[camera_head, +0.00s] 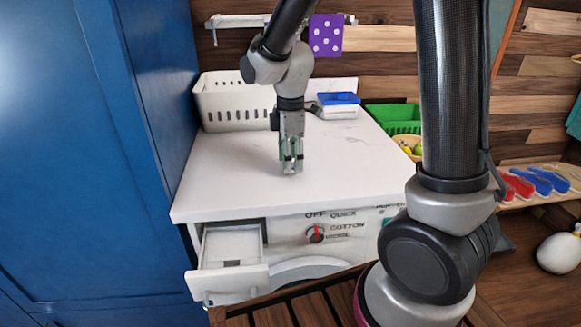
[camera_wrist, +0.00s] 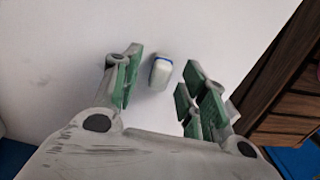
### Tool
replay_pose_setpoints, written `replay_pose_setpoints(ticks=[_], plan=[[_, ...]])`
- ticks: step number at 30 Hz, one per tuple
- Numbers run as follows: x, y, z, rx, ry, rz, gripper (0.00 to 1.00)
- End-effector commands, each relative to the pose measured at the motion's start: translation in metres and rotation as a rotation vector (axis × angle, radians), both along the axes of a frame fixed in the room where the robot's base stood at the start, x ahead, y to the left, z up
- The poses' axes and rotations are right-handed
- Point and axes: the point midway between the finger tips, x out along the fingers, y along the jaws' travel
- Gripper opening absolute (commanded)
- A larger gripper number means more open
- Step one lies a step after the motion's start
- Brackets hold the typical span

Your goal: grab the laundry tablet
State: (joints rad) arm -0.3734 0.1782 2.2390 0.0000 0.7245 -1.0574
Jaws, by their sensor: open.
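The laundry tablet (camera_wrist: 160,74) is a small white block with a blue band. In the wrist view it lies on the white top of the washing machine (camera_head: 235,180), between and a little beyond the fingertips of my gripper (camera_wrist: 158,85). My gripper is open, with green pads on both sides and a gap between each side and the tablet. In the head view my gripper (camera_head: 290,168) points down over the middle of the white top, and the tablet cannot be made out there.
A white basket (camera_head: 232,103) and a blue-lidded box (camera_head: 338,105) stand at the back of the top. A green crate (camera_head: 396,118) is to the right. The detergent drawer (camera_head: 232,262) is pulled open at the front. A tall blue cabinet (camera_head: 85,150) borders the left side.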

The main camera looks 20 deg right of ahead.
Motion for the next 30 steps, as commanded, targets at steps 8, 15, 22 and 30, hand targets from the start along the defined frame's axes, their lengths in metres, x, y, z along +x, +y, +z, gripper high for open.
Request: replay_pose_setpoints(ticks=[8, 15, 22, 30], plan=[[0.000, 0.000, 0.000, 0.000, 0.000, -0.001, 0.26], [0.000, 0.000, 0.000, 0.000, 0.000, -0.001, 0.01], [0.000, 0.000, 0.002, 0.001, -0.001, -0.001, 0.01], [0.001, 0.000, 0.048, 0.002, -0.006, -0.001, 0.01]])
